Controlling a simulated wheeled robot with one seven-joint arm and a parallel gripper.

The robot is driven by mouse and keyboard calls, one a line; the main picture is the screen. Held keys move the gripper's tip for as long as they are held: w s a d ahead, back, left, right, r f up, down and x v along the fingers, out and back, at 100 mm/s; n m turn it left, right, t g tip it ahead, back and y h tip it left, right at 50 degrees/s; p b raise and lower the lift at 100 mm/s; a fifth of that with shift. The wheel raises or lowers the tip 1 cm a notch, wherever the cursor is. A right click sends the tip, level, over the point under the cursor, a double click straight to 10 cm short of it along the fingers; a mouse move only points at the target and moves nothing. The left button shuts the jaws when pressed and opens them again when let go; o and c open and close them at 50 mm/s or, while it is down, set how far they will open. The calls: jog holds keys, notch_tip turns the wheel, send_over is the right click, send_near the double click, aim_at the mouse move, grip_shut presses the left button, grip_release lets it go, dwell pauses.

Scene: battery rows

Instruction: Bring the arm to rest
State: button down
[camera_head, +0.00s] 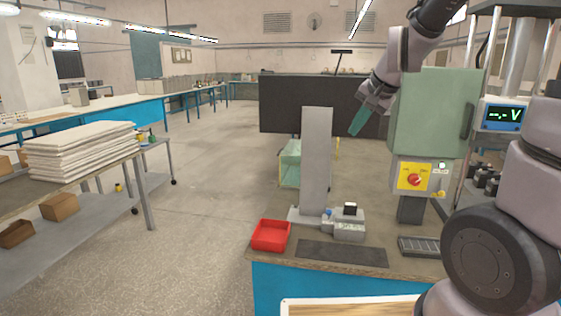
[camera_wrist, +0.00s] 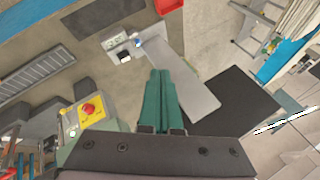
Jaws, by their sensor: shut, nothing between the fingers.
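My gripper (camera_head: 357,124) is raised in the head view, above the workbench and in front of the dark panel. Its green fingers point down and to the left. In the wrist view the two green fingers (camera_wrist: 160,76) lie side by side, shut, with nothing between them. My arm bends from the right side of the head view up over the top and down to the gripper. The gripper is between the grey upright plate (camera_head: 317,150) and the green machine box (camera_head: 440,112), holding nothing.
A red tray (camera_head: 271,235), a dark mat (camera_head: 341,252) and a slotted grey tray (camera_head: 419,246) lie on the bench. The green box carries a yellow panel with a red knob (camera_head: 414,179). A voltage display (camera_head: 503,115) stands at right. Open floor lies left of the bench.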

jog(key=s+d+r+n, duration=0.1)
jog(key=s+r, duration=0.3)
jog(key=s, duration=0.5)
jog(key=s+d+r+n, duration=0.1)
jog(key=s+d+r, duration=0.3)
jog(key=s, duration=0.5)
jog(key=shift+r+n+t+h, duration=0.2)
jog(key=shift+n+t+h, duration=0.1)
jog(key=shift+n+h, duration=0.1)
